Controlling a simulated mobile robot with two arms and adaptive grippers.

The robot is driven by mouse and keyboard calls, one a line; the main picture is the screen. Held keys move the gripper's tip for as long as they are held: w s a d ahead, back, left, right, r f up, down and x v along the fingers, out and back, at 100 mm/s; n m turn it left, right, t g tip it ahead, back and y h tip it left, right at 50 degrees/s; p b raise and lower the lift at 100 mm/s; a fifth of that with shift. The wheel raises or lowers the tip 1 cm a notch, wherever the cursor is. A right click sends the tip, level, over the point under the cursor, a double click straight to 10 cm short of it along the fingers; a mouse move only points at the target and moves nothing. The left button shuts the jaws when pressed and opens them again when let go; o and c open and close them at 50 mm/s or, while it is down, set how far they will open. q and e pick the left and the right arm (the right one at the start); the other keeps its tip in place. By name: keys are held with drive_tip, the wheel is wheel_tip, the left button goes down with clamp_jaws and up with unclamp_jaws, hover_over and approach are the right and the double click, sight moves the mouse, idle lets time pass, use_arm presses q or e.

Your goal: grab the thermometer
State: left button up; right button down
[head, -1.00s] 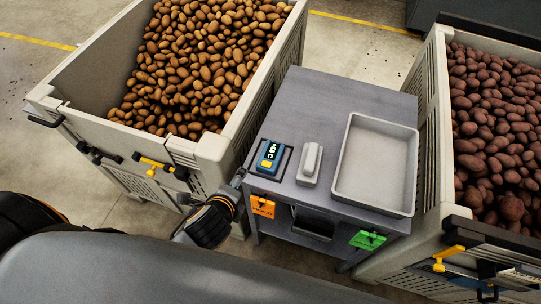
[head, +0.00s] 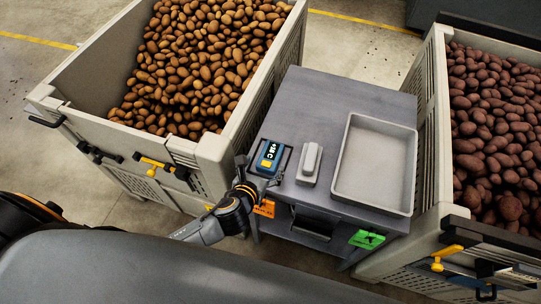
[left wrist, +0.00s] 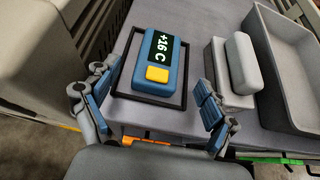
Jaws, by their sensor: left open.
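The thermometer (head: 270,156) is a blue block with a black display and a yellow-orange button. It lies in a thin dark frame at the left front of the grey table (head: 330,88). In the left wrist view the thermometer (left wrist: 154,62) reads "+16 C". My left gripper (head: 259,172) is at the table's front left edge, just in front of the thermometer. In the left wrist view its open fingers (left wrist: 155,100) stand apart on either side of the thermometer's near end, with nothing held between them. My right gripper is not in view.
A light grey block on a base (head: 310,163) lies right of the thermometer, with an empty grey tray (head: 347,193) beyond it. Potato crates flank the table, one left (head: 222,150) and one right (head: 436,130). Orange (head: 265,208) and green (head: 366,239) tags hang at the front.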

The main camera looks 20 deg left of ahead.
sight(269, 158)
use_arm(q)
drive_tip(key=shift+p+x, duration=0.3)
drive_tip(key=shift+x, duration=2.65)
drive_tip(key=shift+s+f, duration=0.15)
drive_tip(key=c, duration=1.2)
drive_tip(key=shift+c, duration=0.7)
